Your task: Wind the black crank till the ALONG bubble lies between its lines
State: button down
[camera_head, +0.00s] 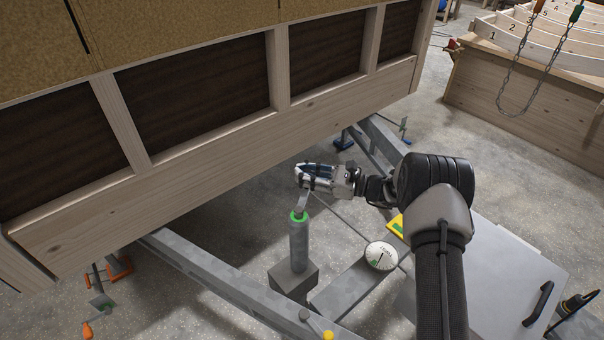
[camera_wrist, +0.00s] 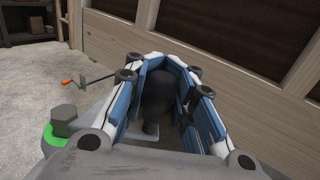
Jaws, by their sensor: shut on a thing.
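The crank's grey arm (camera_head: 303,203) rises from the top of a grey jack post (camera_head: 298,245) with a green collar (camera_head: 298,216). My gripper (camera_head: 308,177) is at the upper end of this arm, below the trailer's side. In the wrist view the blue-lined fingers (camera_wrist: 168,95) are closed around the crank's black knob (camera_wrist: 158,92). The grey hex head and green ring (camera_wrist: 58,138) lie left of the fingers. A small yellow block (camera_head: 397,226), perhaps a level, sits partly behind my arm. I cannot read the ALONG bubble or its lines.
The wooden hut body (camera_head: 230,155) overhangs close behind my gripper. A grey frame beam (camera_head: 225,285) runs beside the jack. A round white dial (camera_head: 381,256) with a needle sits on a grey drawbar plate (camera_head: 350,290). Orange-handled corner legs (camera_head: 110,272) stand at left.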

dwell(0.8)
jog(key=c, duration=1.3)
grip_release()
jog(key=v, duration=1.2)
